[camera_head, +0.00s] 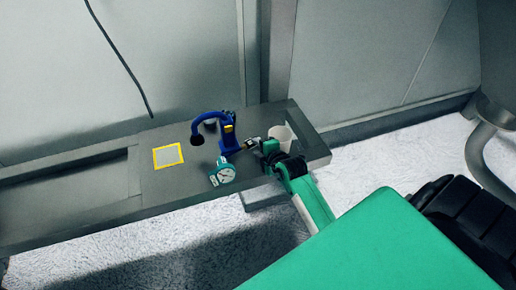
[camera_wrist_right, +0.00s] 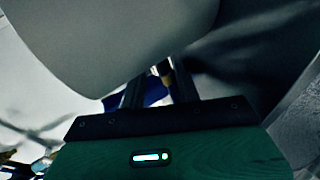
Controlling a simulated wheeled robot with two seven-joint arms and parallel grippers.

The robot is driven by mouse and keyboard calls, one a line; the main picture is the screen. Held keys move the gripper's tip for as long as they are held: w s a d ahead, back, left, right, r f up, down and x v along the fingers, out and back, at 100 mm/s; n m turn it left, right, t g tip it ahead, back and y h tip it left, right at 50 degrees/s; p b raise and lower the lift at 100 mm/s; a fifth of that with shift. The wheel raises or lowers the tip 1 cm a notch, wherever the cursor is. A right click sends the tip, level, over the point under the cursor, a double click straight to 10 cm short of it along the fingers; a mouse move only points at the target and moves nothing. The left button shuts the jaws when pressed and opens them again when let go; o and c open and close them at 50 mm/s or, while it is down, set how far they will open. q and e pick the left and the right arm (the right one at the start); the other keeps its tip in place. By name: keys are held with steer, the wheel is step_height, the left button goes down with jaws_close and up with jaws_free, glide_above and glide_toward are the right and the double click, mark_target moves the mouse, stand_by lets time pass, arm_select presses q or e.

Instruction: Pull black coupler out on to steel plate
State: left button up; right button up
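A blue fixture (camera_head: 228,130) stands on the grey bench, with a curved blue pipe ending in a black round piece (camera_head: 197,139). A small dark and metallic fitting (camera_head: 249,143) sticks out to its right; I cannot tell which black part is the coupler. A grey plate with a yellow border (camera_head: 168,155) lies to the left, its top bare. My right gripper (camera_head: 261,146) is at the fitting's right end. In the right wrist view its fingers (camera_wrist_right: 158,88) are apart, with blue and brass-coloured parts showing between them; contact is unclear. My left gripper is out of view.
A round teal gauge (camera_head: 223,174) sits in front of the fixture. A pale cup-like container (camera_head: 281,134) stands just behind my right gripper, and a large pale surface fills the top of the wrist view. The grey bench (camera_head: 145,186) has a recess at left.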

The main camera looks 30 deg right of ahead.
steer(key=shift+s+a+f, duration=0.2)
steer(key=shift+s+f, duration=0.1)
steer(key=shift+f, duration=0.4)
steer(key=shift+s+r, duration=0.2)
steer(key=shift+s, duration=0.3)
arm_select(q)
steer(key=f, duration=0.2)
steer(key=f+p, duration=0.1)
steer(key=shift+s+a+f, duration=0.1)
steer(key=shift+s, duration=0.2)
arm_select(e)
steer(key=r+v, duration=0.1)
steer(key=v, duration=1.1)
steer(key=shift+d+r, duration=0.2)
steer(key=shift+r, duration=0.15)
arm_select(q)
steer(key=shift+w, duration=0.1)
